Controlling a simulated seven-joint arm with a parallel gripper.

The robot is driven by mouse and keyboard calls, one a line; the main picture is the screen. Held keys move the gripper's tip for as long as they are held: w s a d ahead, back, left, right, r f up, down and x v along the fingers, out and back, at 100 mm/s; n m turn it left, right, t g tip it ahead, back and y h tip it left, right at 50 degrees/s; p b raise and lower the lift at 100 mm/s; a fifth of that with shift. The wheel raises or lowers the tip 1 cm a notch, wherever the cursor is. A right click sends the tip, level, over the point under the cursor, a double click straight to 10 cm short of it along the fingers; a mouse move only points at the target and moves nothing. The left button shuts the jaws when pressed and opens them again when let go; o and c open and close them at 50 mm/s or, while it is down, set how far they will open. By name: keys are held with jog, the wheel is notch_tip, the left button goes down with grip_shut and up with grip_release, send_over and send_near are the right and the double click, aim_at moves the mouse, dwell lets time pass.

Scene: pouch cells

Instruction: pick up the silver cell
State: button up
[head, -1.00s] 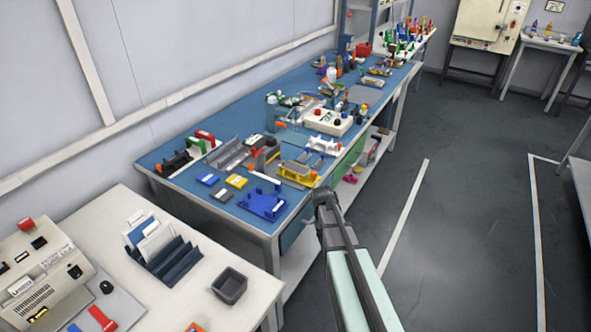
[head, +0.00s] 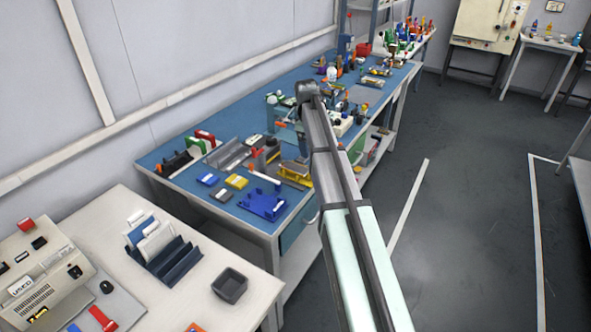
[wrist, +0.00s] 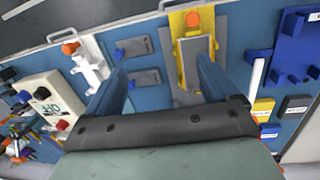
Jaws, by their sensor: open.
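My gripper (head: 303,150) hangs over the blue bench beside the yellow fixture (head: 296,174). In the wrist view my gripper (wrist: 160,70) is open and empty, its two fingers wide apart. A small grey flat cell with a pale label (head: 221,195) lies near the bench's front edge; it looks like the silver one. It also shows at the right of the wrist view (wrist: 295,104), well outside the fingers. A yellow cell (head: 237,181) and a blue cell (head: 207,179) lie beside it. A grey flat piece (wrist: 194,62) rests in the yellow fixture, near the right finger.
A blue fixture (head: 262,206) stands right of the cells. Dark grey plates (wrist: 146,77) lie left of the yellow fixture in the wrist view. A white box with knobs (wrist: 52,100) is further left. A white table (head: 190,300) stands in front with a dark bin (head: 230,286).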

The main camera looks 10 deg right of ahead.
jog(key=a+r+y, duration=0.2)
jog(key=a+r, duration=0.4)
send_over(296, 168)
jog(key=shift+n, duration=0.3)
jog(key=f, duration=0.8)
jog(key=shift+w, duration=0.35)
jog(key=shift+s+f, duration=0.15)
jog(key=shift+f, duration=1.2)
jog(key=shift+s+f, duration=0.15)
jog(key=shift+f, duration=1.2)
jog(key=shift+c, duration=0.5)
jog(key=c, duration=1)
